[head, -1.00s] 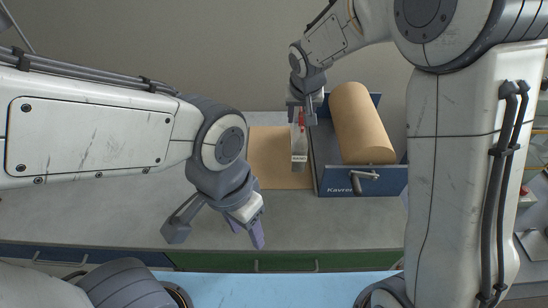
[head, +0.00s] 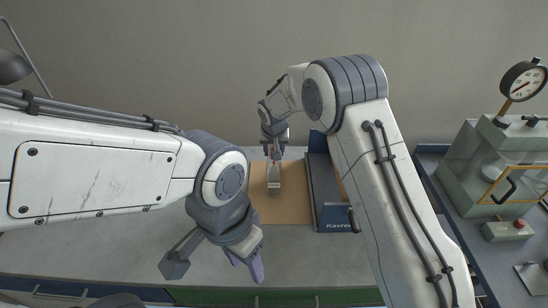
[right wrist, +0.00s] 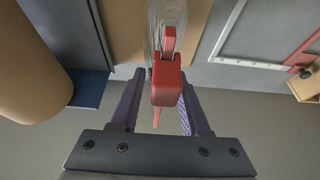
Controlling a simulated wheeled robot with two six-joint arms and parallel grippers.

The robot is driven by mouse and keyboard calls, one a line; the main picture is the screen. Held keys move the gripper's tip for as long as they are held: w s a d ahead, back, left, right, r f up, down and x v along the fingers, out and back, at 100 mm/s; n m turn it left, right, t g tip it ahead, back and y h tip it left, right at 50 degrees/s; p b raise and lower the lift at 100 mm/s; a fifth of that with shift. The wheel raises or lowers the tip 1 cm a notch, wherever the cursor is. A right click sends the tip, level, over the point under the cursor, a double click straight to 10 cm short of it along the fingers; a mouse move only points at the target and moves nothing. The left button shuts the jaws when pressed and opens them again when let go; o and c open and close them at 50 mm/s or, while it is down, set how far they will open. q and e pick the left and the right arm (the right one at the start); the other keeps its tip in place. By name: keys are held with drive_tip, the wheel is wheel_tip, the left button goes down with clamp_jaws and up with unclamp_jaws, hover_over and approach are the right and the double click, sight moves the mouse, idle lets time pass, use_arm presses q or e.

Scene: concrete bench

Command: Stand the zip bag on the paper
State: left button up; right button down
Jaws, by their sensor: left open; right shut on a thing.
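The zip bag (head: 274,175) is a small clear pouch with a red part at its top. It hangs upright over the brown paper (head: 294,207); I cannot tell whether its bottom touches it. My right gripper (head: 274,150) is shut on the bag's top from above. In the right wrist view, the red part (right wrist: 167,82) sits between the fingers, with the clear bag (right wrist: 167,18) beyond it. My left gripper (head: 215,262) is open and empty, left of the paper and nearer the front.
A blue paper dispenser (head: 333,217) stands right of the paper, its roll mostly hidden behind my right arm but visible in the right wrist view (right wrist: 25,65). A press with a dial gauge (head: 523,82) stands far right.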

wheel_tip(320, 180, down, 3)
drive_tip(key=shift+f+p, duration=0.1)
drive_tip(key=shift+p, duration=0.5)
drive_tip(key=shift+f, duration=0.2)
drive_tip(key=shift+f, duration=0.2)
drive_tip(key=shift+c, duration=1.8)
unclamp_jaws()
